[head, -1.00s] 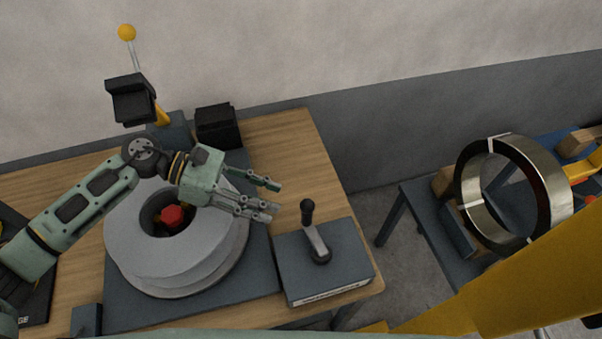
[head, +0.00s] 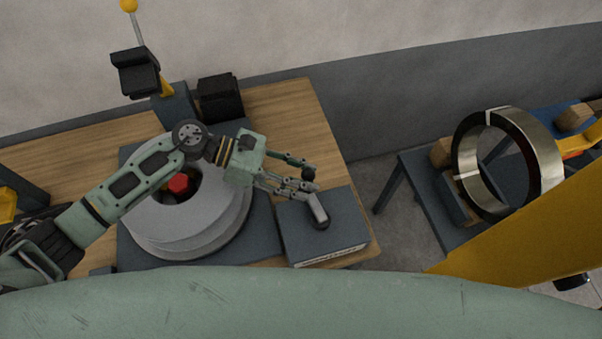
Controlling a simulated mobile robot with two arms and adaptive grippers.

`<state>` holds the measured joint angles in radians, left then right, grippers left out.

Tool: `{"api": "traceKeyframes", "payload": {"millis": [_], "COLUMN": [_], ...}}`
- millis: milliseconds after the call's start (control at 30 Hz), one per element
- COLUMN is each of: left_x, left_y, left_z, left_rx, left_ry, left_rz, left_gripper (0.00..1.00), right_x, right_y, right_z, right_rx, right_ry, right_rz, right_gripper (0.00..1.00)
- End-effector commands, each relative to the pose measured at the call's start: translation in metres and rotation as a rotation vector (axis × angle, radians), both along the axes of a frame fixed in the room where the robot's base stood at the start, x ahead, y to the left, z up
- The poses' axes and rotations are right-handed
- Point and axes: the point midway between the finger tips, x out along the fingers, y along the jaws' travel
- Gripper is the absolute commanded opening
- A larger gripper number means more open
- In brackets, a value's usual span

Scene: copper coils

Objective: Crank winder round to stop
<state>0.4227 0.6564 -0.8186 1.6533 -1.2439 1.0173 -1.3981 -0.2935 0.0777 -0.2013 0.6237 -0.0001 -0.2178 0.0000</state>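A gap shows between the fingers; contact with the knob cannot be made out. My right gripper is not in view.
A grey spool (head: 190,220) with a red centre (head: 178,184) lies under my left arm on the wooden bench (head: 295,110). Black blocks (head: 220,98) stand behind. At right, a metal ring (head: 545,165) stands on a blue-grey bench, with a yellow beam (head: 530,225) before it.

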Motion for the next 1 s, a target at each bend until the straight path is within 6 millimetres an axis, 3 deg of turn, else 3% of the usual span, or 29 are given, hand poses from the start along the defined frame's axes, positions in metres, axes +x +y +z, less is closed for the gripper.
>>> {"api": "traceKeyframes", "payload": {"millis": [400, 733, 900, 1000], "left_x": [0.001, 0.001, -0.003, -0.004], "left_y": [0.000, 0.001, 0.004, -0.004], "left_z": [0.000, 0.000, -0.002, -0.002], "left_rx": [0.000, 0.000, 0.001, -0.002], "left_ry": [0.000, -0.001, -0.002, -0.004], "left_rz": [0.001, 0.005, 0.066, 0.098], "left_gripper": [0.00, 0.00, 0.00, 0.00], "right_x": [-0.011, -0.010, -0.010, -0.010], "right_y": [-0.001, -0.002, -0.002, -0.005], "right_z": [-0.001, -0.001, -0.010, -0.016], "right_rx": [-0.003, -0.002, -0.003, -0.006], "right_ry": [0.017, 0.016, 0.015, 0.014], "right_rz": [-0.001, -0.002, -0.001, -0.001], "right_gripper": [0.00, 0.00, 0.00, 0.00]}}
